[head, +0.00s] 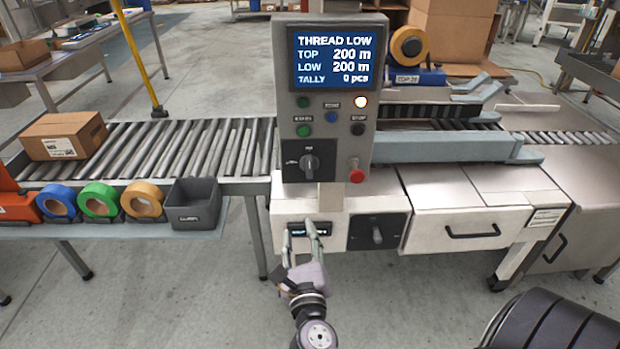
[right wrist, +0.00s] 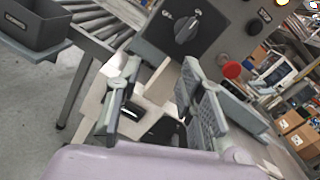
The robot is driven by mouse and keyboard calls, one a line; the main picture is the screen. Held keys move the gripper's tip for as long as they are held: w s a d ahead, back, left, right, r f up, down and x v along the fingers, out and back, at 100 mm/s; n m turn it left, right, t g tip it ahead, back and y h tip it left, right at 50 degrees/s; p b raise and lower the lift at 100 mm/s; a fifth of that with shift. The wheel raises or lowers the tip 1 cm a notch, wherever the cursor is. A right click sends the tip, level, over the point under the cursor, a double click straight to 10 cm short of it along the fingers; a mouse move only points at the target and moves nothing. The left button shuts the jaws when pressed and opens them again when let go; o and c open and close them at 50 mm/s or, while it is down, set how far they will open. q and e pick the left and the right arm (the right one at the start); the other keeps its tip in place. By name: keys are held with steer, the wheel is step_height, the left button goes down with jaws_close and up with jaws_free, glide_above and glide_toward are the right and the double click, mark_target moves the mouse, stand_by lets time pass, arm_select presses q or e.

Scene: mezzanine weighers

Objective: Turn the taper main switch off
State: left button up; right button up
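The taper machine carries a grey control panel (head: 325,110) whose screen reads THREAD LOW. On the panel is a black rotary switch (head: 310,163), also large at the top of the right wrist view (right wrist: 186,28). A second rotary switch on a black plate (head: 377,233) sits lower, on the white front; its handle looks roughly upright. My right gripper (head: 309,226) is open and empty, before the white front, left of the lower switch and below the upper one. Its spread fingers (right wrist: 160,100) show in the right wrist view. My left gripper is out of view.
A red mushroom button (head: 356,175) sticks out right of the upper switch. A dark label plate (head: 296,229) is behind my right fingers. Tape rolls (head: 100,200) and a grey bin (head: 193,204) stand left. A drawer handle (head: 472,231) protrudes right.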

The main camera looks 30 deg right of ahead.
step_height(320, 180, up, 4)
steer(key=s+d+f+m+h, duration=0.1)
steer(key=d+m, duration=0.1)
steer(key=m, duration=0.3)
steer(key=g+p, duration=0.1)
glide_toward(310, 169)
steer(key=b+x, duration=0.1)
steer(key=x, duration=0.7)
steer(key=shift+w+d, duration=0.2)
steer(key=shift+w, duration=0.15)
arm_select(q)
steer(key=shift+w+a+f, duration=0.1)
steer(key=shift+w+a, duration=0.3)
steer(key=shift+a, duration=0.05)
arm_select(e)
steer(key=shift+r, duration=0.1)
steer(key=shift+c, duration=0.6)
jaws_close()
